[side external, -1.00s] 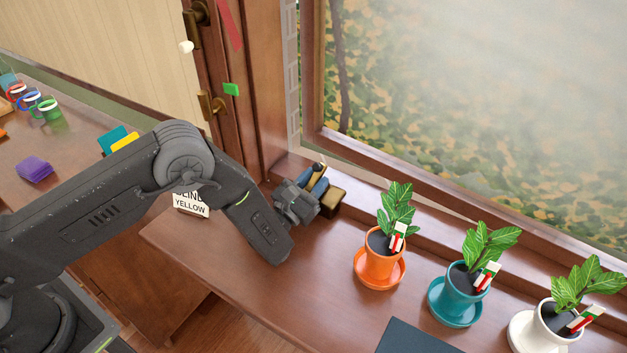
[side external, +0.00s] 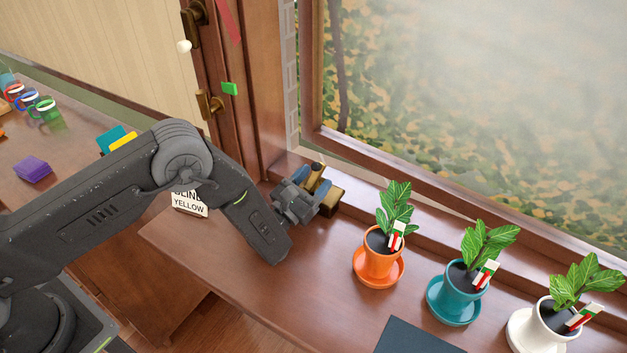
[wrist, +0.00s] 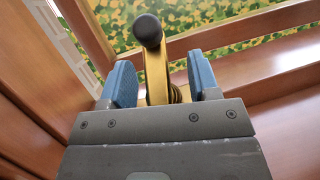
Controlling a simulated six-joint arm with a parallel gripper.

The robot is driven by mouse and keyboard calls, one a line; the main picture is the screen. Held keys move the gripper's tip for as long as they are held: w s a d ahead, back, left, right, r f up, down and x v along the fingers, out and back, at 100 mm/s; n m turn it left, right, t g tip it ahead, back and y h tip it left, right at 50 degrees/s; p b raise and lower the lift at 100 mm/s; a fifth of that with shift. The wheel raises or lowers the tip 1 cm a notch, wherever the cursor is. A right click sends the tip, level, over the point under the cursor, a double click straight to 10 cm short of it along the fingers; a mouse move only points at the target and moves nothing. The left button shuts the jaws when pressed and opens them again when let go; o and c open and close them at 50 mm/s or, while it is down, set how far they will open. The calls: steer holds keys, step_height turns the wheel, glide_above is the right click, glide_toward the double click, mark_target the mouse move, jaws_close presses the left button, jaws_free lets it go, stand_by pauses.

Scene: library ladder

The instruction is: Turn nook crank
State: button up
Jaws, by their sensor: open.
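The nook crank (side external: 325,194) is a brass piece with a dark knob, low at the window corner on the wooden ledge. In the wrist view the crank (wrist: 156,70) shows as a brass arm topped by a dark round knob, standing between the two blue finger pads. My gripper (side external: 313,183) is at the crank in the side view. In the wrist view my gripper (wrist: 160,84) is open, with one pad on each side of the brass arm and gaps showing. The crank's lower part is partly hidden by the gripper.
Potted plants in orange (side external: 379,262), teal (side external: 462,292) and white (side external: 545,326) pots stand along the ledge to the right. A dark flat panel (side external: 415,338) lies in front. The wooden window frame (side external: 340,145) rises behind.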

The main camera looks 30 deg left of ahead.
mark_target(310, 186)
steer(key=v, duration=0.3)
steer(key=shift+s, duration=0.1)
step_height(310, 186, up, 7)
steer(key=shift+c, duration=0.4)
